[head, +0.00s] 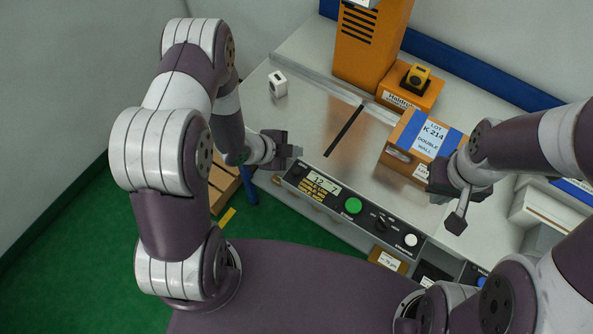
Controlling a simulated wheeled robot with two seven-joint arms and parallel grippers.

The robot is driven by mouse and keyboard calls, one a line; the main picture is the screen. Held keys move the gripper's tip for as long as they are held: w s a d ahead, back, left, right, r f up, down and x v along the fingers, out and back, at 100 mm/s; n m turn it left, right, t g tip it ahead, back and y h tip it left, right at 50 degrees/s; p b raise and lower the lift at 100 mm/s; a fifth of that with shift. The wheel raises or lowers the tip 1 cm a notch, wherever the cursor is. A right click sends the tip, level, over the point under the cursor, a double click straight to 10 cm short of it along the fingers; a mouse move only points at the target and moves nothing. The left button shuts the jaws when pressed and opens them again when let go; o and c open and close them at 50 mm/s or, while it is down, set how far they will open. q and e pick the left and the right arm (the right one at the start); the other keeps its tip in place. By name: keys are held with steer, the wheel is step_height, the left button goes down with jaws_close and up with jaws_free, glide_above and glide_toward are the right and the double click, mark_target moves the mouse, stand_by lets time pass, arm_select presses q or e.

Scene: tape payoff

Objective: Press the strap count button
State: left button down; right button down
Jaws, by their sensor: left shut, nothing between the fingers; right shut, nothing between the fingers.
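The control panel (330,207) runs along the table's front edge, with a lit display (323,182) reading about "12 7". On it are a green button (353,205), a black knob (380,223) and a white button (410,240). Their small captions are too small to read, so I cannot tell which is the strap count button. My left gripper (295,151) is shut and empty, above the table's left part behind the display. My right gripper (456,222) is shut and empty, pointing down, to the right of the white button and apart from it.
A small white block (278,84) is at left.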

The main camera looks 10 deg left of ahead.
mark_target(294, 173)
arm_select(q)
step_height(294, 173, down, 8)
steer(key=b, duration=0.5)
steer(key=shift+r+b, duration=0.2)
steer(key=shift+b, duration=0.15)
stand_by(1.4)
steer(key=shift+f+b, duration=0.35)
steer(key=shift+f, duration=0.05)
steer(key=shift+f+b, duration=0.55)
steer(key=shift+f, duration=0.05)
stand_by(0.5)
steer(key=shift+r, duration=0.15)
steer(key=shift+r+p, duration=0.85)
steer(key=shift+r, duration=0.05)
step_height(294, 173, up, 5)
steer(key=p, duration=0.4)
